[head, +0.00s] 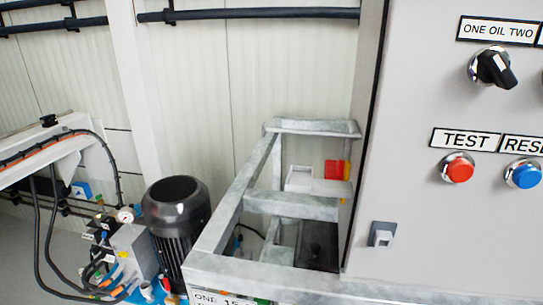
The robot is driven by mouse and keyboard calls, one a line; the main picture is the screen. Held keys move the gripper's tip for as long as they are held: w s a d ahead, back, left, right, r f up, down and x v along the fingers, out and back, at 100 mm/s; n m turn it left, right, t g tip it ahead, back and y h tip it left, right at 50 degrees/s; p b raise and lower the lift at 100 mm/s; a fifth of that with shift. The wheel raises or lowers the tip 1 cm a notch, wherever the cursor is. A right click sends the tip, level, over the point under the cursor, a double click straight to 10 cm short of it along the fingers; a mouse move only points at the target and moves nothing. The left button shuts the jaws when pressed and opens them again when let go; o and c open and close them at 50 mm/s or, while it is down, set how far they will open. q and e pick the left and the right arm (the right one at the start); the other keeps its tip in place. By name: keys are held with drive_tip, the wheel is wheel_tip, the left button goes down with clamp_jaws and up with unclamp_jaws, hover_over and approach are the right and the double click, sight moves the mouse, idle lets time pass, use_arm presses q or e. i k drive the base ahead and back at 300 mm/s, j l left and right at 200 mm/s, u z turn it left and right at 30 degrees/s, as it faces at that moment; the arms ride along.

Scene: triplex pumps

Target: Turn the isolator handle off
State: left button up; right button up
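A small red and yellow part (337,169), which looks like the isolator handle, shows at the left side of the grey control cabinet (440,90). It is seen edge-on, behind the metal frame, so I cannot tell which way it is turned. Neither of my grippers is in view.
A galvanised metal frame (227,205) stands left of the cabinet. The cabinet front has a black selector knob (493,67), a red button (457,168) and a blue button (523,174). A black motor (176,215) with hoses and a gauge (125,215) stands lower left.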

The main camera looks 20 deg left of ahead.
sight(334, 169)
drive_tip(key=j+z, duration=0.1)
drive_tip(key=j, duration=0.55)
drive_tip(key=j+u, duration=0.15)
drive_tip(key=j, duration=1.05)
drive_tip(key=i+j+u, duration=0.15)
drive_tip(key=j, duration=1.05)
drive_tip(key=k, duration=0.1)
